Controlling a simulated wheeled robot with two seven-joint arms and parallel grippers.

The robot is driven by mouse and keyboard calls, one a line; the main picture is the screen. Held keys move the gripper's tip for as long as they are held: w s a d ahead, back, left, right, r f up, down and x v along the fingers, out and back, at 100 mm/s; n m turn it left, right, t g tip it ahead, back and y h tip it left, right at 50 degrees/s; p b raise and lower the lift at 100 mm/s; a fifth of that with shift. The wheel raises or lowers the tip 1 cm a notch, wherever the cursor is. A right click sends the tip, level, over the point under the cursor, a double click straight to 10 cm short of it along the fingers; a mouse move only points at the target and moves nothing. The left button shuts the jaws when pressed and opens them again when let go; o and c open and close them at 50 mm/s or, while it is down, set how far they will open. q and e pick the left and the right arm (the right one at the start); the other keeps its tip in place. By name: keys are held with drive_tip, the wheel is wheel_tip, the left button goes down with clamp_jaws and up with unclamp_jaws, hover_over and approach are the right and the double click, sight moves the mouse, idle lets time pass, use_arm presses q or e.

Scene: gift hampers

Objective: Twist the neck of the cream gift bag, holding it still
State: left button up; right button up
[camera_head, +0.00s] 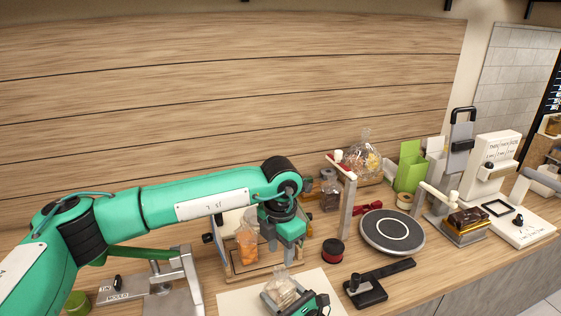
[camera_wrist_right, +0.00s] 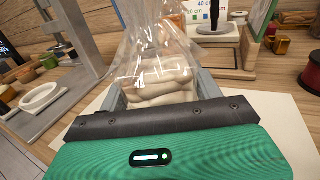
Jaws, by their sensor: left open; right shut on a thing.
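The cream gift bag (camera_head: 282,288) is a clear bag with pale cream contents, upright over the pale mat (camera_head: 236,302) at the front of the counter. It also fills the upper middle of the right wrist view (camera_wrist_right: 160,75), its clear film rising out of the top of that view. My right gripper (camera_head: 291,297) is shut on the bag low down, with a finger on each side. My left gripper (camera_head: 281,250) is open, pointing down just above the bag's top. I cannot tell whether the neck lies between its fingers.
A bag with orange contents (camera_head: 247,246) stands left of my left gripper. A red spool (camera_head: 333,250), a black-handled tool (camera_head: 378,284) and a round turntable (camera_head: 392,231) lie to the right.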

sight(280, 270)
use_arm(q)
drive_tip(key=m, duration=0.3)
drive_tip(key=f+m, duration=0.1)
drive_tip(key=m, duration=0.2)
drive_tip(key=shift+f+m, duration=0.1)
drive_tip(key=shift+m, duration=0.3)
drive_tip(key=m, duration=0.3)
drive_tip(key=f+m, duration=0.1)
drive_tip(key=m, duration=0.2)
drive_tip(key=shift+f, duration=0.1)
drive_tip(key=shift+m, duration=0.3)
drive_tip(key=shift+f, duration=2.25)
drive_tip(key=c, duration=0.7)
drive_tip(key=shift+c, duration=0.2)
